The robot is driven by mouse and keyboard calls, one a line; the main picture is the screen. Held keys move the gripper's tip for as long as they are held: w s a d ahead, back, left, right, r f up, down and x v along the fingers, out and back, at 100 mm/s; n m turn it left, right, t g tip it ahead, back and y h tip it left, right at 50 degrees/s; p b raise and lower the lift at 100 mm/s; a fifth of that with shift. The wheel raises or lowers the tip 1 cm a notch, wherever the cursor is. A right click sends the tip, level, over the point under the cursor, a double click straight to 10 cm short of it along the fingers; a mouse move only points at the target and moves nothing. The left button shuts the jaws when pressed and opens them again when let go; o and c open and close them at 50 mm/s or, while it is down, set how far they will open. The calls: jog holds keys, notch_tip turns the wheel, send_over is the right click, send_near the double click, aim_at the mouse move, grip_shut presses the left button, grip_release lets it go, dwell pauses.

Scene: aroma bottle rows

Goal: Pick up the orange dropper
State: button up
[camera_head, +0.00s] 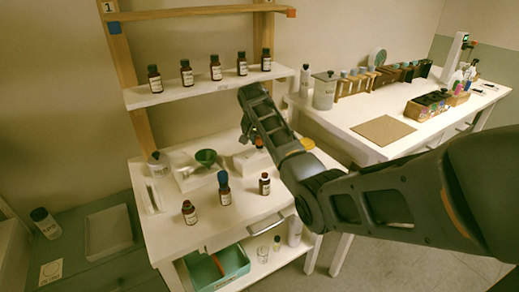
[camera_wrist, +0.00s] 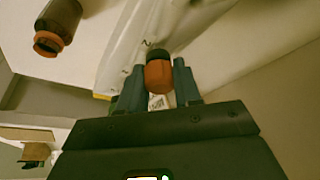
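In the wrist view the orange dropper (camera_wrist: 159,76) shows its rounded orange part with a dark end, between the two fingers of my gripper (camera_wrist: 159,82). The fingers lie against both its sides with no clear gap. In the head view my gripper (camera_head: 250,136) points down over the back right of the white workbench (camera_head: 236,222). A small patch of orange-red shows beside the fingertips there; most of the dropper is hidden. I cannot tell whether its lower end touches anything.
Three brown bottles stand on the bench front: left (camera_head: 189,212), blue-topped (camera_head: 224,190) and right (camera_head: 264,184). A green funnel (camera_head: 206,157) sits behind. Several bottles line the shelf (camera_head: 200,86) close to my arm. Another brown bottle (camera_wrist: 57,26) shows in the wrist view.

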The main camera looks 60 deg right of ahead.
jog(key=shift+c, duration=0.6)
notch_tip(320, 180, up, 10)
jog(key=shift+b, duration=0.6)
